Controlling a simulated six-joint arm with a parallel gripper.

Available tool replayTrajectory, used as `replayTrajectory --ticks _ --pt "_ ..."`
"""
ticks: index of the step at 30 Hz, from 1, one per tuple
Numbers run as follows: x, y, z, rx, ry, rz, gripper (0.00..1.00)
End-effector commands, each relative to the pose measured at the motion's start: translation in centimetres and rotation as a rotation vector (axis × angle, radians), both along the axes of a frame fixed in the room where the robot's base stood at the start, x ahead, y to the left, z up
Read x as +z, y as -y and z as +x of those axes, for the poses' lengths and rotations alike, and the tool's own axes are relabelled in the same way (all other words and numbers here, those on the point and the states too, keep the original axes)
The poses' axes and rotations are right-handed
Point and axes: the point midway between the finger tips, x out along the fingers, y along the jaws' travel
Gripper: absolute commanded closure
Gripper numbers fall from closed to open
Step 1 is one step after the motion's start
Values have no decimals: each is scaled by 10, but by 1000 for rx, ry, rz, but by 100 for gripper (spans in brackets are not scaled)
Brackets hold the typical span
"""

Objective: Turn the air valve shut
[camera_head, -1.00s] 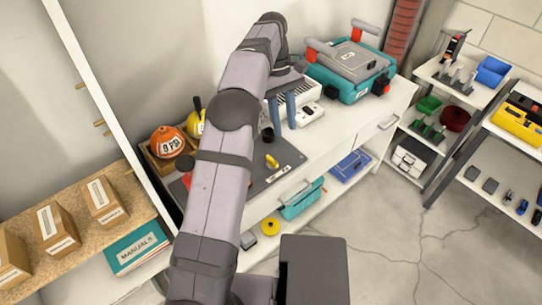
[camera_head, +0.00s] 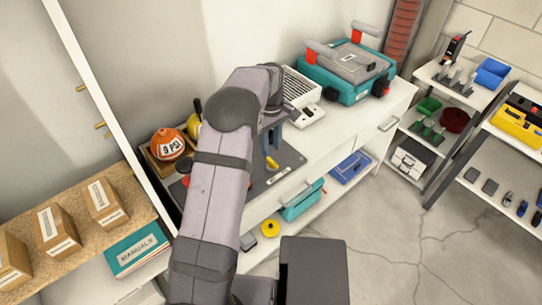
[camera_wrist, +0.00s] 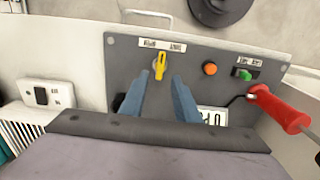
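In the wrist view the handle points roughly up and down. In the head view the valve (camera_head: 271,162) shows just below my fingers. My gripper (camera_wrist: 159,80) is open, its two blue fingers apart with nothing held between them. The handle appears between and just beyond the fingertips in the wrist view. I cannot tell whether they touch it. The gripper also shows in the head view (camera_head: 272,140), partly hidden by my arm.
A teal case (camera_head: 350,75) stands on the white counter (camera_head: 330,125).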

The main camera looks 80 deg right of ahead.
Motion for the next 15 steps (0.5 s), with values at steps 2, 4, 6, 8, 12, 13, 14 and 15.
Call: replayTrajectory --ticks 2,4,6,8,12,13,14,15 --pt "-11 -1 0 0 1 5 71" --pt "-20 -1 0 0 0 4 71" --pt "-29 -1 0 0 1 5 71" --pt "-36 -1 0 0 0 4 71" --pt "-48 -1 0 -1 0 3 71" --pt "-50 -1 0 -1 0 3 71" --pt "-52 -1 0 -1 0 3 71" --pt "-54 -1 0 -1 0 3 71"
